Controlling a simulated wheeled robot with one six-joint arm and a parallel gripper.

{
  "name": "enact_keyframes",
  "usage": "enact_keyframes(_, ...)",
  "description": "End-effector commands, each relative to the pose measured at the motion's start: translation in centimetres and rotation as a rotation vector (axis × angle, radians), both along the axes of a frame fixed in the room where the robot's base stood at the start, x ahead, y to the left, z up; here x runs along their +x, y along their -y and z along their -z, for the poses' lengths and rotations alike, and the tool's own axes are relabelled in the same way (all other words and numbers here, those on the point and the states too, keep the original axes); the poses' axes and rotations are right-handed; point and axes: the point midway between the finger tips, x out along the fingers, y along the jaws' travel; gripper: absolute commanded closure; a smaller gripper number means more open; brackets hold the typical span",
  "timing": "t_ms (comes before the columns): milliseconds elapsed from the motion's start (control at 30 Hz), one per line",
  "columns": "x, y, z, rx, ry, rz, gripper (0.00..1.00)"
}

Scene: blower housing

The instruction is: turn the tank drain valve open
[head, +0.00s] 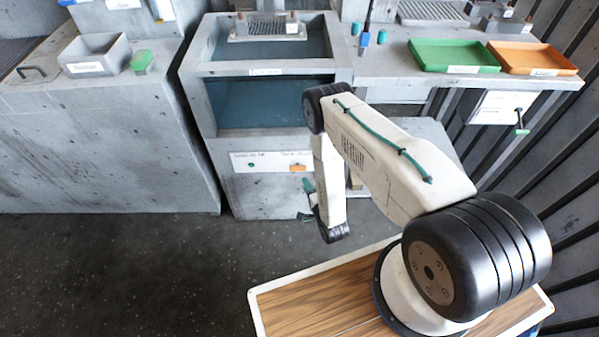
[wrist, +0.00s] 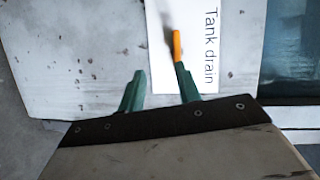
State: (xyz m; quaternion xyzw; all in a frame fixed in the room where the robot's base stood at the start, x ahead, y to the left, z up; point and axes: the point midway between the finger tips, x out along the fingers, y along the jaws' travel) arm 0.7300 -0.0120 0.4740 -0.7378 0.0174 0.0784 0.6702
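The tank drain valve shows as an orange handle (wrist: 176,44) on a white plate labelled "Tank drain" (wrist: 208,75) in the wrist view. In the head view the orange handle (head: 298,168) is on the front of the grey tank stand, below the water tank (head: 262,103). My gripper (wrist: 160,68) has two green fingers, spread apart with nothing between them. The right fingertip meets the end of the orange handle in the picture; I cannot tell whether they touch. In the head view my gripper (head: 305,216) is low in front of the stand, mostly hidden by my arm.
A grey cabinet (head: 110,140) stands left of the tank, with a grey bin (head: 95,55) and a green object (head: 141,61) on top. A green tray (head: 453,56) and an orange tray (head: 530,58) lie on the right bench. The floor at left is clear.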

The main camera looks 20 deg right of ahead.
Motion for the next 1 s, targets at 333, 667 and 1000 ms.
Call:
enact_keyframes(333,1.3,-0.2,-1.7,0.104,0.138,0.007,0.66)
enact_keyframes(667,6.1,-0.5,-1.6,0.102,0.134,0.007,0.66)
enact_keyframes(1000,7.0,-0.6,-1.6,0.102,0.131,0.008,0.66)
